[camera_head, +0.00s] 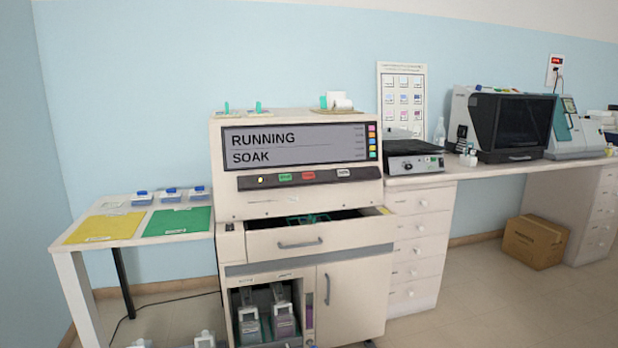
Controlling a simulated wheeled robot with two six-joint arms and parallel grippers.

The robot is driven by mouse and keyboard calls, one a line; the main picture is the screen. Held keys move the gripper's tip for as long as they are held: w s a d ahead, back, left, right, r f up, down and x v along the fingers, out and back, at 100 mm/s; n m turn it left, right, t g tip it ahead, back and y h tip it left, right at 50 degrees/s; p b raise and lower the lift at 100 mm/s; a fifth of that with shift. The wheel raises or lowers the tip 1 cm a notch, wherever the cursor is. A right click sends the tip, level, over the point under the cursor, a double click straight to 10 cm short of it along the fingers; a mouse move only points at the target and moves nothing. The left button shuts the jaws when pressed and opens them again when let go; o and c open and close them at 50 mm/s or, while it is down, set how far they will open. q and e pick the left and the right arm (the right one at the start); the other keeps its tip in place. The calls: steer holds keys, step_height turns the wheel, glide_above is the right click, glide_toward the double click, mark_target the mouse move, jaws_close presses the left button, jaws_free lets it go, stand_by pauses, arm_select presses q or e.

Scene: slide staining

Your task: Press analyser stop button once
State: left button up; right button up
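The analyser (225,190) is a large cream cabinet in the middle of the head view. Its screen (295,144) reads "RUNNING" and "SOAK". Below the screen is a dark button strip (325,179). It holds a lit yellowish lamp (261,180), a green button (286,177), a red button (308,175) and a pale button (344,174). The labels are too small to read, and the red one looks like the stop button. Nothing covers the strip. Neither of my grippers is in view.
An open drawer (345,238) with a teal rack juts out below the strip. A side table (80,246) with yellow and green mats stands at left. A counter (440,178) with instruments runs right. A cardboard box (535,242) sits on the floor. The right foreground floor is clear.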

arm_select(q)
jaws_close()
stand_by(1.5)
